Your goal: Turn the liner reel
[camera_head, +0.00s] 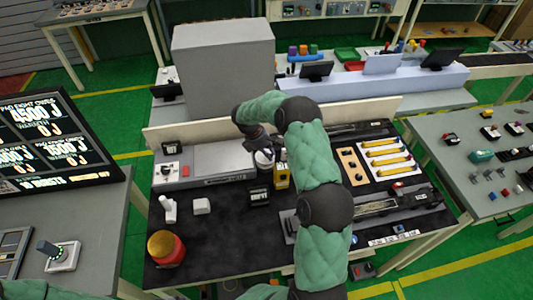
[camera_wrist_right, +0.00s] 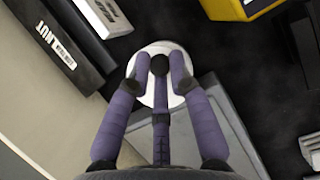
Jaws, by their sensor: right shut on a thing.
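The liner reel (camera_head: 264,159) is a small white and dark round piece on the black work table. In the right wrist view its white disc (camera_wrist_right: 149,94) lies under my fingers, with a dark round piece at its middle. My right gripper (camera_head: 259,141) reaches down onto it from above. In the wrist view the purple fingers of the gripper (camera_wrist_right: 161,68) are closed in around the reel's middle. The fingers and arm hide part of the reel. My left gripper is out of view.
A yellow box (camera_head: 281,177) stands close to the right of the reel. A black labelled block (camera_head: 259,197) is in front. A red jar with a yellow lid (camera_head: 166,248) stands at the front left. The front middle of the table (camera_head: 225,245) is clear.

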